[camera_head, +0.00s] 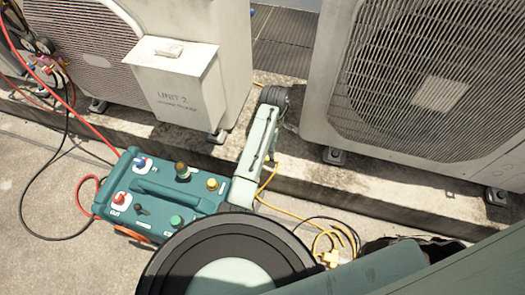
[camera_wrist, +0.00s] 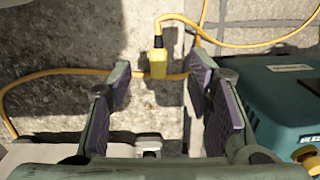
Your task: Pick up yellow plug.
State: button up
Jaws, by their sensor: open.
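The yellow plug (camera_wrist: 158,66) shows in the upper middle of the wrist view, on a yellow cord that loops up and to the right. It lies on or just above rough grey concrete. My gripper (camera_wrist: 160,85) is open and empty, with one dark-padded finger to each side of the plug's line. The plug appears between the fingertips; whether it is within their depth I cannot tell. In the head view my arm hides the fingers, and I cannot surely make out the same plug there.
A teal machine (camera_head: 165,190) with coloured knobs stands on the ground beside my arm; it also shows at the right of the wrist view (camera_wrist: 285,90). Condenser units (camera_head: 420,85) stand on a concrete ledge behind. Yellow cord (camera_head: 300,215) and red and black hoses lie around.

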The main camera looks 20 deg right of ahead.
send_over(270, 159)
jog(key=f, duration=0.4)
jog(key=shift+s+d+f+b, duration=0.1)
jog(key=shift+s+f+b, duration=0.1)
jog(key=shift+f+b, duration=0.1)
jog(key=f, duration=0.3)
jog(key=f+b, duration=0.1)
jog(key=f, duration=0.1)
jog(key=shift+w, duration=0.3)
jog(key=shift+c, duration=0.5)
grip_shut()
